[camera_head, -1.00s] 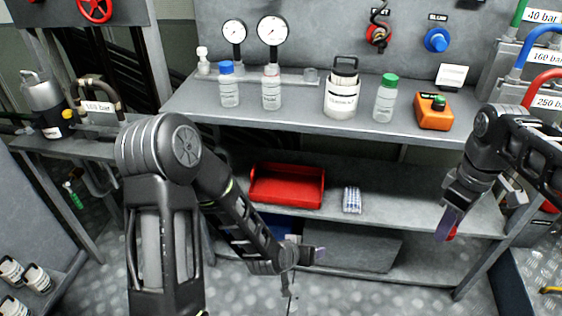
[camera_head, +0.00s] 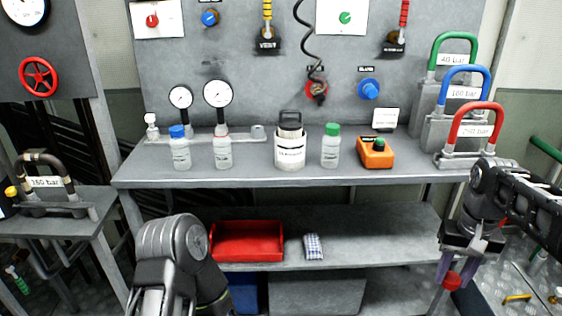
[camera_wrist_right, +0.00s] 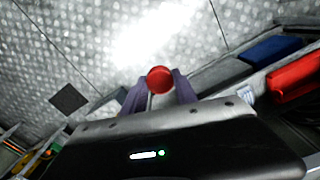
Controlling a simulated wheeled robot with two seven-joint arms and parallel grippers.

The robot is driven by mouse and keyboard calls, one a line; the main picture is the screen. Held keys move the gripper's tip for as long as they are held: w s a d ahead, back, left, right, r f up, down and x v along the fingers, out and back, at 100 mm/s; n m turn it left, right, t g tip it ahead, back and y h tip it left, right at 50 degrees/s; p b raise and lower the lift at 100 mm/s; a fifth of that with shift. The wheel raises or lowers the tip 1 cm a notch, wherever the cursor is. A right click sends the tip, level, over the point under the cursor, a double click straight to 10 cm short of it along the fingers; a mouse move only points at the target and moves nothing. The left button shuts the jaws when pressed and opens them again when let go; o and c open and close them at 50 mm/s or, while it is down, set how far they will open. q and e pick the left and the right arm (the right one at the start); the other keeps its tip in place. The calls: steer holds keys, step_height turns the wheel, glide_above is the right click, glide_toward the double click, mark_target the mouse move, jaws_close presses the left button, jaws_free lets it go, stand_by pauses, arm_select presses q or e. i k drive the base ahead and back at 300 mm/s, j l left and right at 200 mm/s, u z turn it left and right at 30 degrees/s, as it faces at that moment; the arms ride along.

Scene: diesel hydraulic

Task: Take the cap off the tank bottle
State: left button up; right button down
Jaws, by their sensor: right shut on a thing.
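My right gripper (camera_head: 450,270) is at the right, beyond the bench's right end and below the bench top, shut on a red cap (camera_head: 452,281). In the right wrist view the red cap (camera_wrist_right: 160,79) sits between the two purple fingers (camera_wrist_right: 160,92). On the bench, a clear bottle with a red ring at its neck (camera_head: 223,152) stands below a gauge and shows no coloured cap. A blue-capped bottle (camera_head: 180,153) stands left of it, and a green-capped bottle (camera_head: 331,150) further right. I cannot read which is the tank bottle. My left gripper is out of view.
A white labelled canister (camera_head: 290,152) and an orange box with a green button (camera_head: 376,153) stand on the bench (camera_head: 250,178). The lower shelf holds a red tray (camera_head: 246,243) and a checked cloth (camera_head: 313,246). Coloured hose loops (camera_head: 470,125) stand at the right.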

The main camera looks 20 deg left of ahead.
mark_target(222, 146)
steer(key=i+j, duration=0.15)
steer(key=i, duration=0.35)
steer(key=u, duration=1.9)
